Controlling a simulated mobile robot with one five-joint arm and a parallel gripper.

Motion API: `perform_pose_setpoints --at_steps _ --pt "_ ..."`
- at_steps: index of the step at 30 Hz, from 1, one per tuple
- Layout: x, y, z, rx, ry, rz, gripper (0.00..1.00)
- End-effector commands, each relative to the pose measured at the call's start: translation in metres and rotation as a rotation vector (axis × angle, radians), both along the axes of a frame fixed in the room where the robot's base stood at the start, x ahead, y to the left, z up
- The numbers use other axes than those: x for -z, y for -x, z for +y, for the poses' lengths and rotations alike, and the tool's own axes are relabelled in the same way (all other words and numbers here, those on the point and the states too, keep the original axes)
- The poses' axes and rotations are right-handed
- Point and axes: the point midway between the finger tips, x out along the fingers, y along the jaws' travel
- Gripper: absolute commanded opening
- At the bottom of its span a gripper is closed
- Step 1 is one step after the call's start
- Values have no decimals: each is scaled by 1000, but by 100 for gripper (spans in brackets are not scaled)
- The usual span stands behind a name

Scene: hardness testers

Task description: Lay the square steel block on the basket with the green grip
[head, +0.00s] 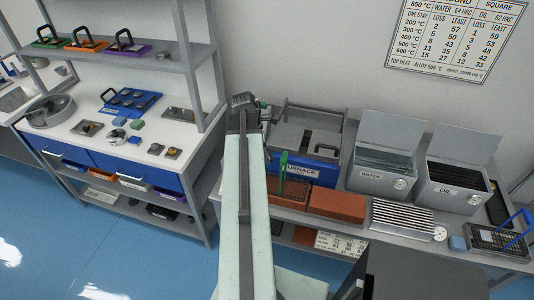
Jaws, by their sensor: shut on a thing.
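My gripper (243,102) is at the far end of my raised arm, left of the furnace. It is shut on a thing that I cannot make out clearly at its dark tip. I cannot tell whether this is the square steel block. A green upright grip (283,168) stands in front of the furnace, right of my arm and nearer than my gripper. The basket (291,190) under it looks dark mesh over an orange-red slab, partly hidden by my arm. Small flat metal pieces lie on the left bench, one (171,153) near its right edge.
The right bench holds the furnace (304,150), an orange-red brick (337,205), a ribbed rack (402,219), open WATER (383,160) and OIL (458,178) tanks, and a blue-gripped basket (497,240). Left shelves (120,55) carry coloured trays. Blue floor lies open at lower left.

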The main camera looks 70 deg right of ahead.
Motion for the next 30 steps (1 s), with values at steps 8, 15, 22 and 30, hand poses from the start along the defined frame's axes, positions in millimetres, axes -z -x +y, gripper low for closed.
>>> perform_pose_setpoints --at_steps 8,15,22,30 --pt "14 3 -1 2 0 0 0" --pt "52 3 -1 3 1 0 0" --pt "92 4 -1 3 1 0 0" --pt "132 4 -1 3 0 0 0"
